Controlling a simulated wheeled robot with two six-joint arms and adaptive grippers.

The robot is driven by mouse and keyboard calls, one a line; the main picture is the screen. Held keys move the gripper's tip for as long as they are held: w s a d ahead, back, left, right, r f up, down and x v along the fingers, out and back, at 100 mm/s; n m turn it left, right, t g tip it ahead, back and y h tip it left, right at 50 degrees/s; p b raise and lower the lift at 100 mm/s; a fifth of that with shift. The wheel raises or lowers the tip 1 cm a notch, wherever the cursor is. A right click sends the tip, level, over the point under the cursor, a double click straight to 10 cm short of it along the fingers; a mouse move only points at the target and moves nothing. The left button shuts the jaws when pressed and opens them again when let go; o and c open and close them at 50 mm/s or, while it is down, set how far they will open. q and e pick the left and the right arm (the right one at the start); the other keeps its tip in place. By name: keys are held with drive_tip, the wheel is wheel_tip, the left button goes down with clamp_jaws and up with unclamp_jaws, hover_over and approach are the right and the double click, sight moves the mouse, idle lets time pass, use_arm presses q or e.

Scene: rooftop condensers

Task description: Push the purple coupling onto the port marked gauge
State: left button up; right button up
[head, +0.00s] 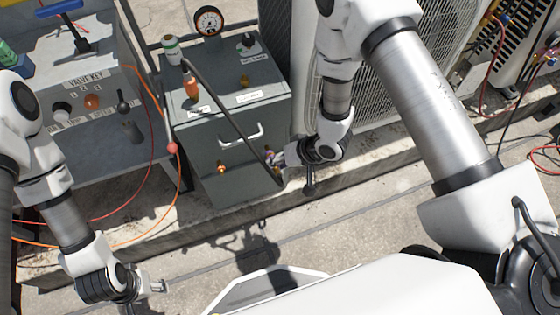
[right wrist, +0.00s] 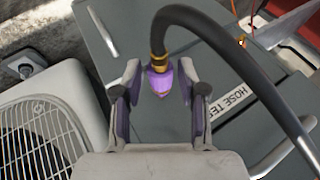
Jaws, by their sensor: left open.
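The purple coupling (right wrist: 160,80) sits on the end of a black hose, between the fingertips of my right gripper (right wrist: 161,85) in the right wrist view. Narrow gaps seem to show beside it, and contact with the pads is not clear. In the head view my right gripper (head: 275,157) is at the front right of the grey cabinet (head: 225,190), and the coupling is hard to make out. A brass port (head: 221,168) shows on the cabinet front. I cannot read a gauge mark beside it. My left gripper (head: 158,287) is open and empty, low at the left.
The black hose (head: 225,105) crosses the cabinet top and front. A bench with a valve key (head: 75,30) stands left, with orange and red lines. A condenser (head: 380,90) stands right.

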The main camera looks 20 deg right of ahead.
clamp_jaws()
drive_tip(key=shift+c, duration=1.8)
unclamp_jaws()
clamp_jaws()
drive_tip(key=shift+s, duration=0.25)
drive_tip(key=shift+s, duration=0.15)
drive_tip(key=shift+s+d+p, duration=0.1)
drive_tip(key=shift+s+p, duration=0.4)
drive_tip(key=shift+s, duration=1.55)
